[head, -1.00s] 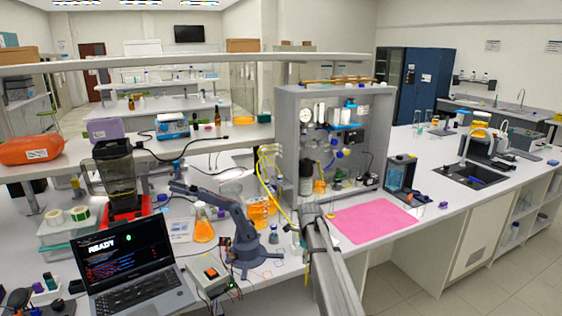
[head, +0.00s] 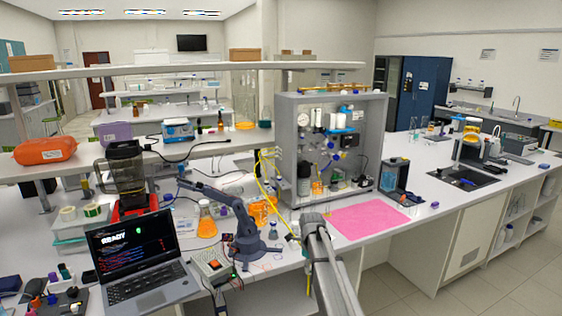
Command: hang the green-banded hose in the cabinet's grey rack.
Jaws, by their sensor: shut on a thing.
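The cabinet (head: 287,130) is an open-fronted grey box standing on the bench in the middle of the head view. Its inside holds gauges, filters and tubes, small and crowded. Thin yellow hose (head: 267,183) loops at the cabinet's left side and runs down toward the bench, near the end of my grey arm. I cannot make out a green band on it. A small rack-like frame (head: 276,154) shows beside those loops, but its detail is too small to tell. My arm rises from the bottom edge, in front of the cabinet; my gripper is not distinguishable beyond it.
A pink mat (head: 368,219) lies clear, right of my arm. A small dark robot arm (head: 245,230), orange flasks (head: 207,222) and a laptop (head: 138,262) crowd the left. A long shelf (head: 180,70) spans behind.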

